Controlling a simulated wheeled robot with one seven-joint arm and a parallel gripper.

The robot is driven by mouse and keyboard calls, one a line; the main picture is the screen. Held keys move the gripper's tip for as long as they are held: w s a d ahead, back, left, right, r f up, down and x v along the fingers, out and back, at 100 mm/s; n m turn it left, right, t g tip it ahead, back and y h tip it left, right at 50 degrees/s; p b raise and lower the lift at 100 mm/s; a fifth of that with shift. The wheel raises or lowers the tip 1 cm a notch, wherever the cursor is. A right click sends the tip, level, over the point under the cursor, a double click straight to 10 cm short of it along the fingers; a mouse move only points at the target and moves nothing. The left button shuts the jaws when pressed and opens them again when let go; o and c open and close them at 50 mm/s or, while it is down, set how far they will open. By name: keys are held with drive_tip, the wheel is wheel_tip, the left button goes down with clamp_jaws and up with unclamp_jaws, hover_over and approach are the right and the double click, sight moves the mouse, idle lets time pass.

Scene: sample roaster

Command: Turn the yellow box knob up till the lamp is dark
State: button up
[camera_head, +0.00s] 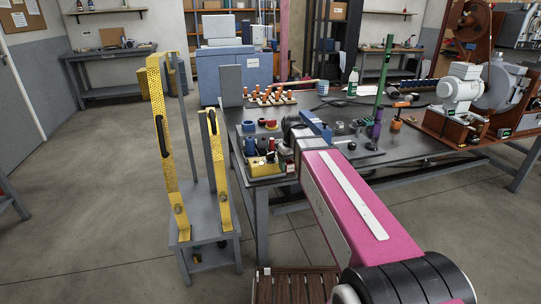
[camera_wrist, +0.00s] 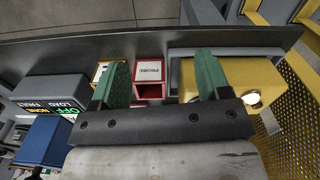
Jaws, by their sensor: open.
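The yellow box (camera_head: 258,170) stands at the near left corner of the workbench. In the wrist view the yellow box (camera_wrist: 232,84) lies at the right, partly behind my right finger. A round lamp (camera_wrist: 252,98) on it looks pale and bright. I cannot make out its knob, which may be hidden by the finger. My gripper (camera_wrist: 162,82) has two green fingers spread wide, with nothing clamped between them. The right finger overlaps the yellow box in the picture; whether it touches I cannot tell. In the head view my arm mostly hides the gripper.
Between the fingers is a red box labelled PROBE (camera_wrist: 150,70). Another yellow-edged box is partly behind the left finger. A blue box (camera_wrist: 45,142) and a grey labelled box (camera_wrist: 48,92) stand at left. A yellow perforated rack (camera_head: 165,130) stands left of the bench (camera_head: 410,143).

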sight(271, 153)
drive_tip(key=w+a+r+n, duration=0.3)
drive_tip(key=w+a+r, duration=0.2)
drive_tip(key=a+r, duration=0.5)
drive_tip(key=f, duration=0.2)
drive_tip(key=d+f, duration=0.1)
drive_tip(key=f, duration=0.2)
drive_tip(key=d+f, duration=0.1)
drive_tip(key=f, duration=0.2)
drive_tip(key=shift+f, duration=0.15)
drive_tip(key=c, duration=0.9)
